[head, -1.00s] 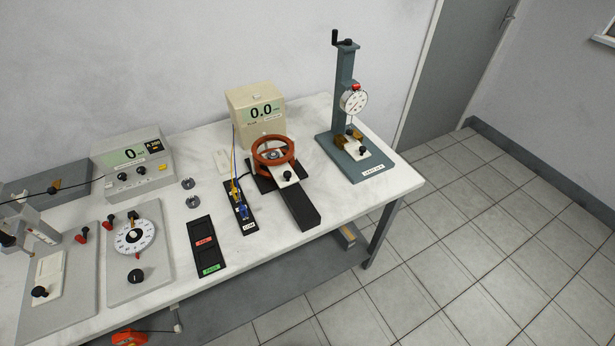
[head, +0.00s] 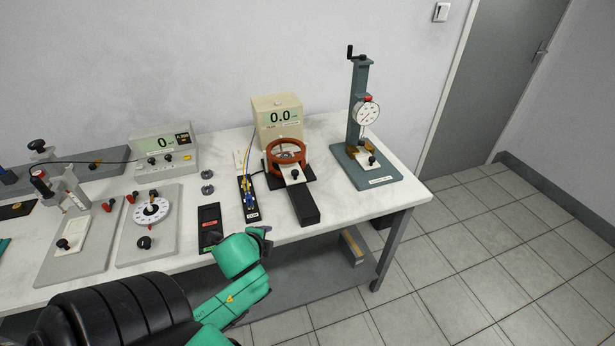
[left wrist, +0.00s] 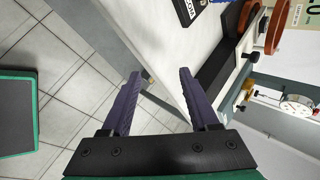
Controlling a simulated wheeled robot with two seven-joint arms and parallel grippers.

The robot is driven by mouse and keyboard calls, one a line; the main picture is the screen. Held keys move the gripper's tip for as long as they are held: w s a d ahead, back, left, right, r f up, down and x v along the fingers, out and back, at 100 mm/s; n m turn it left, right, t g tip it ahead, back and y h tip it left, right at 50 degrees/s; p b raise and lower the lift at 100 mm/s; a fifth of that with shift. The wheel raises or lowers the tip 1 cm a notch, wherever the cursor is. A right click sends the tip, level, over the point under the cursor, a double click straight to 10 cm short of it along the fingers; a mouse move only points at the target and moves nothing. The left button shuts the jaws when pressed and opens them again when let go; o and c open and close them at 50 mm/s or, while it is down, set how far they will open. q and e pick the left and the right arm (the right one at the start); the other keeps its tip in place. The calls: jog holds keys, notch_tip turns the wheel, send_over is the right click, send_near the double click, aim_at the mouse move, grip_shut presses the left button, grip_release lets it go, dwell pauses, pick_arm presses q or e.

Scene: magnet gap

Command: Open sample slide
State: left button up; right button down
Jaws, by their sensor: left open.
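The sample slide (head: 292,174) is a pale plate with a black knob (head: 294,173). It lies on a long black rail (head: 304,208) and reaches under an orange-brown ring coil (head: 286,152). The coil (left wrist: 274,30) and rail (left wrist: 218,66) also show at the right of the left wrist view. My left gripper (left wrist: 160,78) is open, with two purple fingers apart and nothing between them. It is near the table's front edge, apart from the slide. In the head view the green wrist mostly hides its fingers. My right gripper is not in view.
A meter box (head: 277,117) reading 0.0 stands behind the coil. A dial gauge stand (head: 360,110) is to the right. A terminal strip (head: 249,198) with wires and a black switch panel (head: 209,226) are to the left. The floor before the table is clear.

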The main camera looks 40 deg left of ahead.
pick_arm(q)
jog(key=w+a+r+m+t, duration=0.1)
jog(key=m, duration=0.1)
jog(key=w+a+r+m+t, duration=0.1)
jog(key=a+m, duration=0.1)
jog(key=m, duration=0.1)
jog(key=w+a+r+m, duration=0.1)
jog(key=w+a+m, duration=0.1)
jog(key=m, duration=0.1)
jog(key=shift+a+r+t+y, duration=0.25)
jog(key=shift+r+t+y, duration=0.05)
jog(key=shift+r+t, duration=0.1)
jog(key=w+r+m+t+h, duration=0.25)
jog(key=w+r+m, duration=0.2)
jog(key=m, duration=0.75)
jog(key=m+b, duration=0.1)
jog(key=b, duration=0.1)
send_near(294, 172)
jog(key=shift+t, duration=0.35)
jog(key=x, duration=0.9)
jog(key=shift+s+f, duration=0.1)
jog(key=shift+f, duration=0.2)
grip_shut()
